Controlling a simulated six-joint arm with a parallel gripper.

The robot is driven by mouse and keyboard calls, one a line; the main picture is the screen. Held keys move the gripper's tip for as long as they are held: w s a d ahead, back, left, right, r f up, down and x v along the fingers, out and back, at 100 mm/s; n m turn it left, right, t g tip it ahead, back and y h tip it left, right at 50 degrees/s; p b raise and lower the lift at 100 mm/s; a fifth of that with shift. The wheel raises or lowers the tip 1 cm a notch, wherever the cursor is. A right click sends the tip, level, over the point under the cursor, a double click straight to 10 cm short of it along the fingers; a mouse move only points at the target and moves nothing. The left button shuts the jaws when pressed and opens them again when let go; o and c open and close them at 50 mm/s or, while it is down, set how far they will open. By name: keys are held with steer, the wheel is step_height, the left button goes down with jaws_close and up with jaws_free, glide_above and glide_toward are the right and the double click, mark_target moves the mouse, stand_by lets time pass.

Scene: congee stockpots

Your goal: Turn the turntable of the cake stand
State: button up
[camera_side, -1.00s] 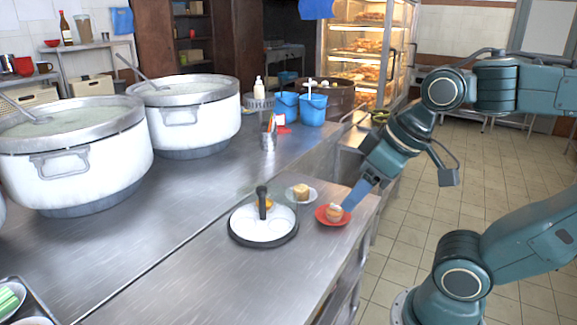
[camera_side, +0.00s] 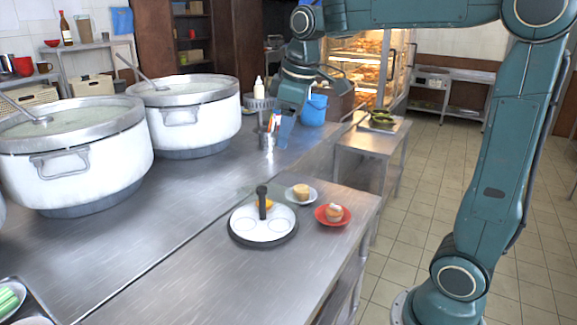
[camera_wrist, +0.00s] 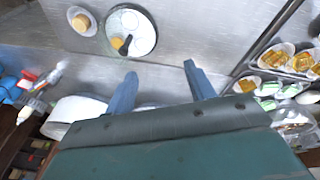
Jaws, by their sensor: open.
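The cake stand's round white turntable (camera_side: 250,231), with a dark rim and an upright black handle (camera_side: 262,201), sits on the steel counter. A small orange-yellow pastry (camera_side: 267,202) is at its far edge, partly behind the handle. In the wrist view the turntable (camera_wrist: 143,38) is at the top, beyond my fingers, with the handle (camera_wrist: 122,46) on it. My gripper (camera_side: 284,134) is in the air, behind the stand in the side view and apart from it. In the wrist view its two blue fingers (camera_wrist: 160,72) are spread with nothing between them.
A white plate (camera_side: 313,194) with a bun and a red plate (camera_side: 322,217) with a cupcake stand right of the turntable. Two large pots (camera_side: 75,165) (camera_side: 190,126) fill the left. A utensil cup (camera_side: 267,140) and blue buckets (camera_side: 313,110) are near my gripper.

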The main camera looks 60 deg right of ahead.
steer(key=w+d+f+n+g, duration=0.1)
steer(key=w+d+f, duration=0.15)
steer(key=w, duration=0.25)
steer(key=w+d+f+n+g, duration=0.1)
steer(key=w+d+n, duration=0.1)
steer(key=w+d, duration=0.3)
steer(key=n+g, duration=0.1)
steer(key=n, duration=0.1)
glide_above(261, 188)
step_height(261, 188, down, 8)
steer(key=shift+d+r, duration=0.1)
steer(key=shift+d, duration=0.05)
step_height(261, 188, down, 14)
steer(key=shift+r, duration=0.1)
steer(key=shift+c, duration=0.4)
jaws_close()
